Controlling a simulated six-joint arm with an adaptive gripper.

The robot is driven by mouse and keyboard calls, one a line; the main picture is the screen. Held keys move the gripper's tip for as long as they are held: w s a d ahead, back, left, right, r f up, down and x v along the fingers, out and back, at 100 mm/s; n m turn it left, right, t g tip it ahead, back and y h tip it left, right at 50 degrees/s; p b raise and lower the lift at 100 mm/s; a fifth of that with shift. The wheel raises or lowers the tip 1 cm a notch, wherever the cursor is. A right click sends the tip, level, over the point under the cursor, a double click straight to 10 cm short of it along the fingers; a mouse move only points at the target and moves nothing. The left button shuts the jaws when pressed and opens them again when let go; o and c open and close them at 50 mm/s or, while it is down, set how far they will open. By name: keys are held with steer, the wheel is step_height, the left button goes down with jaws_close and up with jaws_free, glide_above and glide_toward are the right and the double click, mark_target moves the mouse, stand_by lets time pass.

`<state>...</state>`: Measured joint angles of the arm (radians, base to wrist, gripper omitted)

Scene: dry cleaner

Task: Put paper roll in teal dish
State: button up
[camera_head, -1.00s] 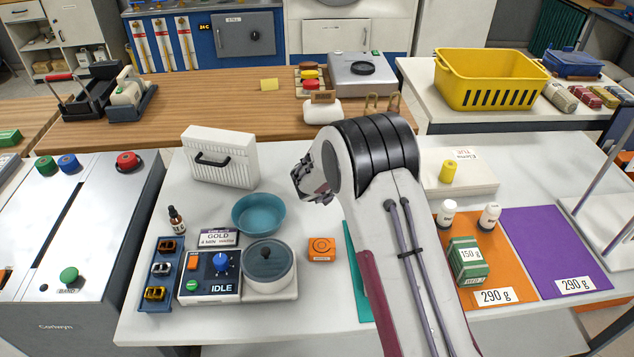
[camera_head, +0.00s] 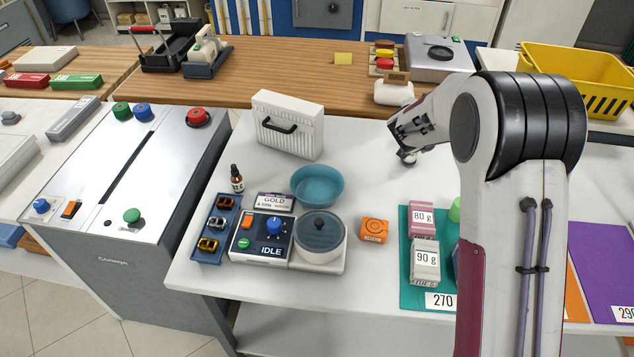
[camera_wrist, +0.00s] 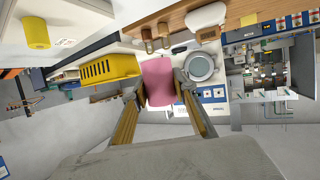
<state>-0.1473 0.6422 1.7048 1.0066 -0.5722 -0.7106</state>
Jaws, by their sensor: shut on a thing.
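The teal dish (camera_head: 317,178) is a round blue-teal bowl on the white table, behind a lidded pot (camera_head: 319,233). It looks empty. My gripper (camera_head: 408,140) is in the air to the right of the dish and farther back, apart from it. In the wrist view, my gripper (camera_wrist: 160,92) is shut on a pink cylinder, the paper roll (camera_wrist: 158,80), with one finger on each side. In the head view I cannot make out the roll at the gripper.
A white ribbed case (camera_head: 288,125) stands behind the dish. An orange box (camera_head: 374,230) and a teal mat (camera_head: 413,291) with boxes are to the right. Bare table lies between dish and gripper.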

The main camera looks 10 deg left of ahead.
steer(key=shift+s+a+n+y, duration=1.1)
steer(key=shift+a+n+y, duration=2.8)
steer(key=shift+a, duration=2.95)
steer(key=s+a+f+n+g+y, duration=0.3)
steer(key=s+a+f+n+y, duration=0.2)
steer(key=s+a, duration=0.6)
step_height(320, 180, down, 2)
steer(key=shift+s+a+f+y, duration=0.1)
steer(key=shift+s+a+y, duration=0.15)
steer(key=shift+y, duration=0.55)
steer(key=shift+f, duration=3.05)
steer(key=shift+f, duration=1.9)
